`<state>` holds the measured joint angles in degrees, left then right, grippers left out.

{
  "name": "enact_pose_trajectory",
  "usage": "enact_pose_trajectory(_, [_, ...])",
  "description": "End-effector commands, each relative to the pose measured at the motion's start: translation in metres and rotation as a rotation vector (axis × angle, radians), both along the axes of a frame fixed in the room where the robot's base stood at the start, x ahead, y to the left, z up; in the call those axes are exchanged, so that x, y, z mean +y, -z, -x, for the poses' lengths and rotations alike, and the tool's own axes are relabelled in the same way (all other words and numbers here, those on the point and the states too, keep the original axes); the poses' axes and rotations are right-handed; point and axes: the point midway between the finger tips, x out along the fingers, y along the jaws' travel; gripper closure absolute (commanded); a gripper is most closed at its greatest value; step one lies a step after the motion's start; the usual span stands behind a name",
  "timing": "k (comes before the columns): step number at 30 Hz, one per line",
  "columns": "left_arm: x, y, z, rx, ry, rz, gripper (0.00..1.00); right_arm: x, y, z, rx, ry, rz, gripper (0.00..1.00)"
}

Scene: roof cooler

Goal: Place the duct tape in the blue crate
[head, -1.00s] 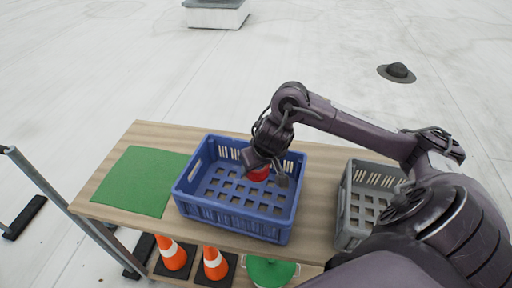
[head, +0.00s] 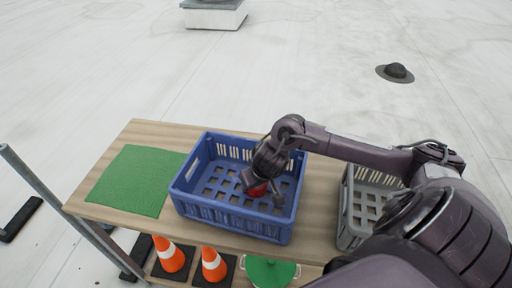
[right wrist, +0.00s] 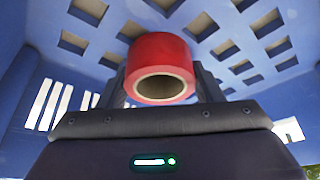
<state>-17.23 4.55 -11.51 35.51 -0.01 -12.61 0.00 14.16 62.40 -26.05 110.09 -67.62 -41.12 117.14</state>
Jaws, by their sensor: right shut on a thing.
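The blue crate (head: 232,216) stands on the wooden table. My right gripper (head: 262,193) is down inside the crate, shut on the red roll of duct tape (head: 257,188). In the right wrist view the duct tape (right wrist: 160,52) sits between the fingers, its round cardboard hole facing the camera, with the crate's slotted floor (right wrist: 250,45) beyond it. I cannot tell whether the tape touches the crate floor. My left gripper is not in view.
A grey crate (head: 347,226) stands to the right of the blue crate, partly behind my arm. A green mat (head: 130,181) lies bare at the table's left. Orange cones (head: 213,265) stand below the table's front edge. A metal rail (head: 60,205) is at the left.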

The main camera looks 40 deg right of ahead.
Motion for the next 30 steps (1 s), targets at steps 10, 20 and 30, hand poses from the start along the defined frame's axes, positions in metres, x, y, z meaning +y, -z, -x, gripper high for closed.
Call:
enact_pose_trajectory(10, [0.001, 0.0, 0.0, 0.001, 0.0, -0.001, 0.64, 0.0, 0.002, 0.0, 0.001, 0.0, 0.0, 0.19])
enact_pose_trajectory(20, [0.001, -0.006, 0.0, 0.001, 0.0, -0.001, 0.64, 0.001, -0.018, 0.005, -0.002, -0.002, 0.001, 0.19])
enact_pose_trajectory(30, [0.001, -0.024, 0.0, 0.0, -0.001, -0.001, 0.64, 0.006, -0.085, 0.032, -0.002, -0.004, 0.003, 0.19])
